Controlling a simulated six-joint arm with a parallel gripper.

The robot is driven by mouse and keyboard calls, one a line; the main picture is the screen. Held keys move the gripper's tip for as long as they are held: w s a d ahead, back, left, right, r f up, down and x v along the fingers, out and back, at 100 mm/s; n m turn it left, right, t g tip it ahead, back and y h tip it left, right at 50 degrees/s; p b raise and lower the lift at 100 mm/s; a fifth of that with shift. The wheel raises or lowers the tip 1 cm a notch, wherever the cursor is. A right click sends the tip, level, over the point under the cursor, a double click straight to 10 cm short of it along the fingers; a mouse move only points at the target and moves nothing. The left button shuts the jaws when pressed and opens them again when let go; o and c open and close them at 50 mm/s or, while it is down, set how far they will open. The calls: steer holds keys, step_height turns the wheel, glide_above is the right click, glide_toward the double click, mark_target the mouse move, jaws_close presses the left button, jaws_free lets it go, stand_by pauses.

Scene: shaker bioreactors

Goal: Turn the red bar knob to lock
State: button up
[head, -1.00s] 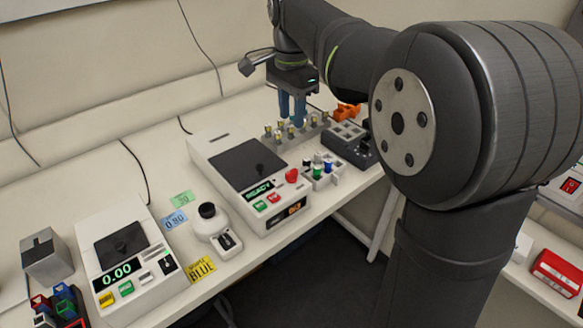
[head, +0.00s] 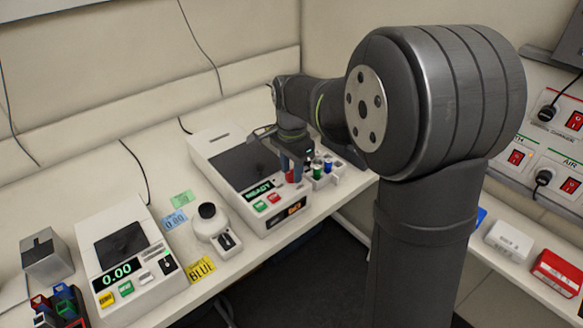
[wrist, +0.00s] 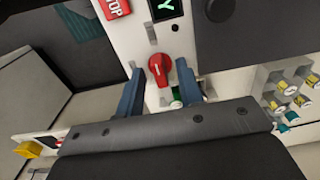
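The red bar knob (wrist: 159,69) is on the white front panel of the shaker device (head: 205,155), with a white mark line on its face. In the wrist view it lies just beyond and between my two blue fingertips. My gripper (wrist: 160,88) is open, one finger on each side of the knob, and nothing is held. In the head view my gripper (head: 297,168) hangs over the device's right front corner, and the knob (head: 290,176) is partly hidden behind a finger. I cannot tell whether the fingers touch the knob.
A green READY display (head: 259,189) and green and red buttons sit left of the knob. A white rack (head: 322,175) with coloured-cap vials stands close on the right. A second device (head: 125,255) reading 0.00 stands at the left.

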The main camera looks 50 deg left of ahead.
jaws_close()
steer(key=shift+n, duration=0.4)
steer(key=n, duration=0.3)
steer(key=shift+n, duration=0.3)
steer(key=n, duration=0.9)
steer(key=shift+n, duration=2.2)
